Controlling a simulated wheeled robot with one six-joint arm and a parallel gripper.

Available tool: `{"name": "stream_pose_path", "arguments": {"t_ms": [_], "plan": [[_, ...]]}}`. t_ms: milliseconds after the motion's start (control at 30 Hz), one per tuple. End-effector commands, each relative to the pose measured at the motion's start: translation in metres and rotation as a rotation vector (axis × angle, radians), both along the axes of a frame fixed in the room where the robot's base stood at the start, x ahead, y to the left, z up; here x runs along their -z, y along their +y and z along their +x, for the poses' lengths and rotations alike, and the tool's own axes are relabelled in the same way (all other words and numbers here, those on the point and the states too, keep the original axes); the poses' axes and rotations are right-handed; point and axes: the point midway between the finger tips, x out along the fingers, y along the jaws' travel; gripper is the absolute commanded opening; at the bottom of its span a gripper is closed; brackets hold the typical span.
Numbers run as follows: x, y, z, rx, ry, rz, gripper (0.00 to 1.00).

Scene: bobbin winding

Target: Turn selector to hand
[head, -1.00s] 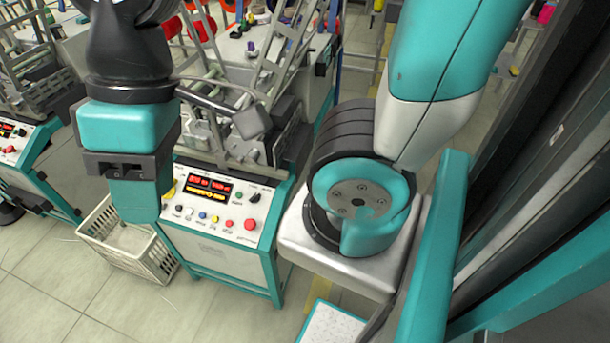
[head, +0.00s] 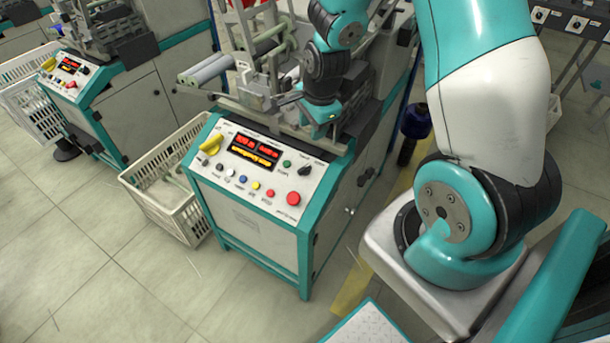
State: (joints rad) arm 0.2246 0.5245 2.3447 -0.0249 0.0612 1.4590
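The winder's control panel (head: 258,170) faces me near the middle of the head view. A black selector knob (head: 304,169) sits at its upper right, with small labels around it that I cannot read. A larger yellow-handled rotary knob (head: 211,144) sits at its upper left. My arm reaches over the machine behind the panel, and its teal wrist end (head: 320,112) is above and beyond the black knob, apart from it. My gripper's fingers cannot be made out against the dark machine parts, so its opening is unclear.
The panel also has red displays (head: 254,149), several small buttons and a red button (head: 293,198). A white crate (head: 165,190) stands left of the machine. Another winder (head: 75,75) is at the upper left. The floor in front is clear.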

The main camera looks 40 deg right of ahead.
Motion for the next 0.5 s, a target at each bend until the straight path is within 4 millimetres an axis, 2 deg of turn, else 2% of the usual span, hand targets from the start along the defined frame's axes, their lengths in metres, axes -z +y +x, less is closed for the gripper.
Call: {"name": "stream_pose_path", "arguments": {"t_ms": [167,500], "plan": [[0.023,-0.004,0.004,0.031,0.002,-0.001,0.38],[0.097,-0.005,0.019,0.026,0.005,0.0,0.38]]}}
